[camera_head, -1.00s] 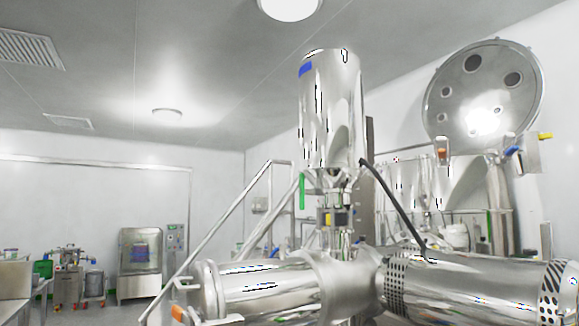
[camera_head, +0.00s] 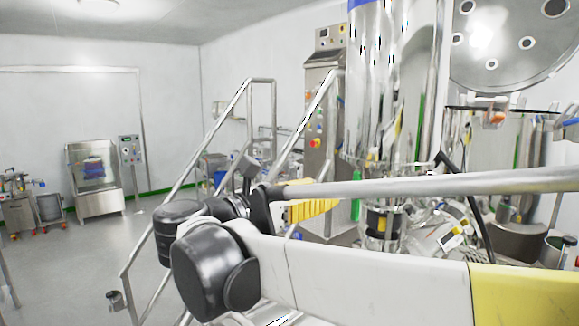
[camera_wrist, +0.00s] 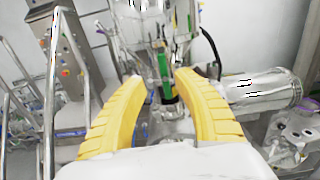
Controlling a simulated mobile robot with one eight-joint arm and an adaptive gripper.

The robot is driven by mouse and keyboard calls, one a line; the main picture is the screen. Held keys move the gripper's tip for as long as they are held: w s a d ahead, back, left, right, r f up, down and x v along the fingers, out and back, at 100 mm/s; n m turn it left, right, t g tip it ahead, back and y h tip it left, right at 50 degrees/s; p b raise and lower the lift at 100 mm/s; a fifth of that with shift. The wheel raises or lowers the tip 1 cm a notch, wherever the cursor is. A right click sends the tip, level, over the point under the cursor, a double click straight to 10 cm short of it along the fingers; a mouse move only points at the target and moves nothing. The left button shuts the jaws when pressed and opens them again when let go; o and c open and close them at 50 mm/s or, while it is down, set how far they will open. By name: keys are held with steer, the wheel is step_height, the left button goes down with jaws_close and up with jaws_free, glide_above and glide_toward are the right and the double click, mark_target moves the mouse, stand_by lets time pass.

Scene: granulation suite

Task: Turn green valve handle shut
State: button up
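The green valve handle (camera_head: 356,209) hangs upright under the tall steel vessel (camera_head: 378,80), just right of my gripper (camera_head: 332,206) in the head view. In the wrist view the green handle (camera_wrist: 163,66) shows in the gap between the yellow fingertips, seemingly beyond them. My gripper (camera_wrist: 160,83) is open, with its curved fingers well apart and nothing held. My arm hides part of the equipment below in the head view. The exact distance from fingertips to handle is hard to tell.
A stair with steel railings (camera_head: 248,100) stands left of the vessel, and a control cabinet (camera_head: 324,110) behind it. A horizontal steel cylinder (camera_wrist: 262,90) lies to the right in the wrist view. A dark hose (camera_wrist: 211,50) hangs right of the handle. Open floor (camera_head: 70,270) lies at left.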

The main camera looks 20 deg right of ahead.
mark_target(355, 182)
steer(key=p+x, duration=0.1)
steer(key=x, duration=0.9)
steer(key=shift+s+d+f+p, duration=0.1)
steer(key=shift+s+d+p, duration=0.1)
steer(key=shift+p, duration=0.15)
steer(key=shift+a, duration=0.1)
jaws_close()
